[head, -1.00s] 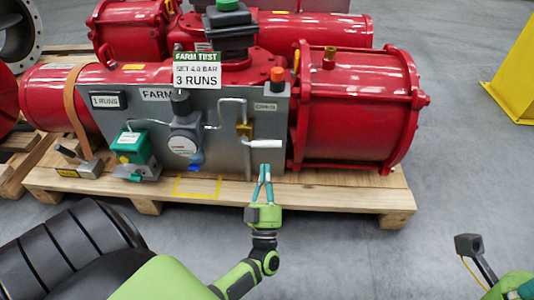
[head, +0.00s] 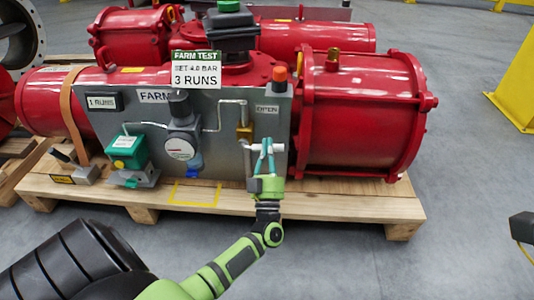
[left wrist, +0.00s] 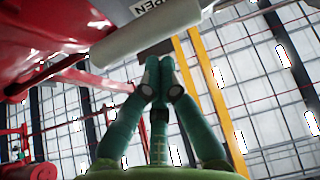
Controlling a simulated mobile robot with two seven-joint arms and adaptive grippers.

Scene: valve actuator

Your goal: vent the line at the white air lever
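The white air lever (head: 280,147) sticks out level to the right on the grey panel, just below a brass fitting (head: 244,132). In the left wrist view the lever (left wrist: 145,32) crosses above and beyond the fingertips. My left gripper (head: 266,143) is at the lever, and its green fingers cover the lever's middle in the head view. In the left wrist view the fingertips (left wrist: 160,78) are together with nothing between them. I cannot tell whether they touch the lever. My right gripper is not in view.
A red cylinder (head: 355,120) stands right of the lever. The pallet (head: 340,200) is below; its front right is bare.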

